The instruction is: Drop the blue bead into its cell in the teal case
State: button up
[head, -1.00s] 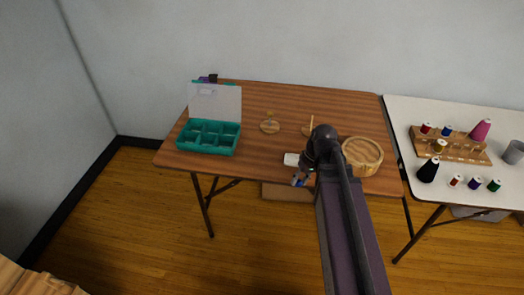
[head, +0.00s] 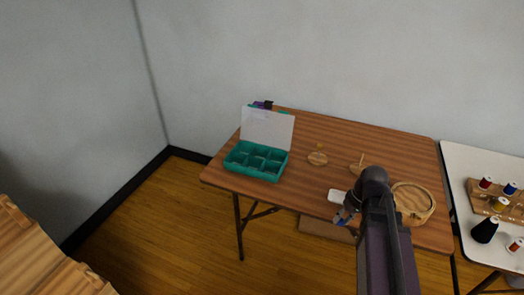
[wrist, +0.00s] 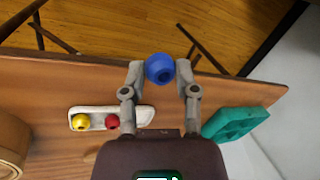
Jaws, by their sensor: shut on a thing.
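My gripper (wrist: 160,72) is shut on the blue bead (wrist: 159,68) in the wrist view, with one finger on each side of it. In the head view my gripper (head: 345,216) is at the table's front edge, partly hidden by my arm. The teal case (head: 256,161) stands open at the left of the wooden table, with several cells and its clear lid (head: 267,128) raised at the back. In the wrist view the teal case (wrist: 235,122) is to the right of my gripper, apart from it. The insides of its cells are too small to make out.
A white tray (wrist: 91,111) holds a yellow bead (wrist: 80,122) and a red bead (wrist: 112,121). A white table (head: 462,165) with thread spools is at the right.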

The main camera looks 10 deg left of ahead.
aim_at(270, 179)
jog(key=k, duration=1.35)
jog(key=u, duration=0.65)
jog(key=i, duration=1.85)
jog(key=z, duration=0.45)
